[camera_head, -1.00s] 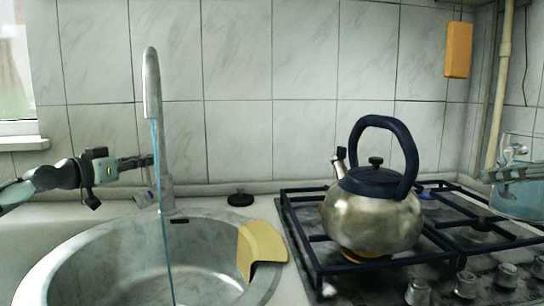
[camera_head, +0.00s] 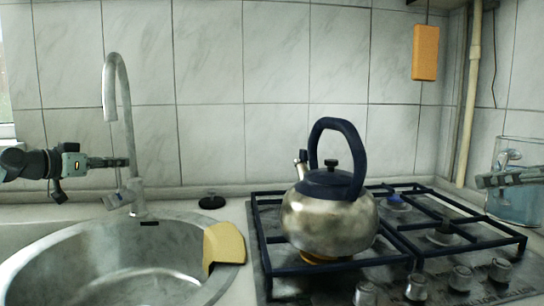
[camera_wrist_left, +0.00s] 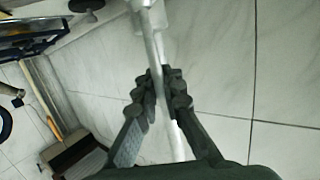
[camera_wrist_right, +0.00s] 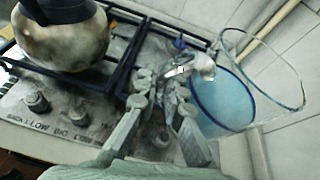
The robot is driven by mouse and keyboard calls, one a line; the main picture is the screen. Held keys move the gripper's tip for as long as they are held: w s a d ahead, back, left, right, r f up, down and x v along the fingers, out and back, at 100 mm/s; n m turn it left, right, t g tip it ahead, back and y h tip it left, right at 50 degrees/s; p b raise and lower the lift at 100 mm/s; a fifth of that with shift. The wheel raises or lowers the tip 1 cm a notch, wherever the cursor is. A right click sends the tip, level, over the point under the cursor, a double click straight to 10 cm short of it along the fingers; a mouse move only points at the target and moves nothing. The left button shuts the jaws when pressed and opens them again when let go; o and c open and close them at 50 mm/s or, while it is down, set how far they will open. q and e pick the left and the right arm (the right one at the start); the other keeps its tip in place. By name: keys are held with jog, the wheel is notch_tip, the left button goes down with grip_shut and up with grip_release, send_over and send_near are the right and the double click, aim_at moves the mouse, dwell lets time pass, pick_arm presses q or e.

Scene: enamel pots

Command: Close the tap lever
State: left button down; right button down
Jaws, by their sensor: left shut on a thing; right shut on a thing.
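The steel tap (camera_head: 131,150) has a tall curved neck over the round sink (camera_head: 190,284). Its short lever (camera_head: 114,200) is at the left of the base, below my left gripper; no water stream shows. My left gripper (camera_head: 127,162) is shut on the tap's neck; the left wrist view shows the pale tube (camera_wrist_left: 160,60) between its fingers (camera_wrist_left: 163,80). My right gripper (camera_head: 482,182) is at the far right, by a clear jug (camera_head: 515,205) with a blue rim. The right wrist view shows its fingers (camera_wrist_right: 160,82) closed at the jug's pale handle-like part (camera_wrist_right: 202,66); the exact contact is unclear.
A steel kettle (camera_head: 328,222) with a dark handle stands on the gas hob (camera_head: 440,262). A yellow cloth (camera_head: 224,245) hangs over the sink's right rim. A black plug (camera_head: 211,202) lies behind the sink. An orange board (camera_head: 425,52) hangs on the tiled wall.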

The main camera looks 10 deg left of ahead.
pick_arm(q)
jog(key=shift+a+r, duration=0.1)
jog(key=shift+r, duration=0.05)
jog(key=c, duration=1.6)
grip_release()
jog(key=shift+v, duration=5.9)
jog(key=shift+w, duration=0.1)
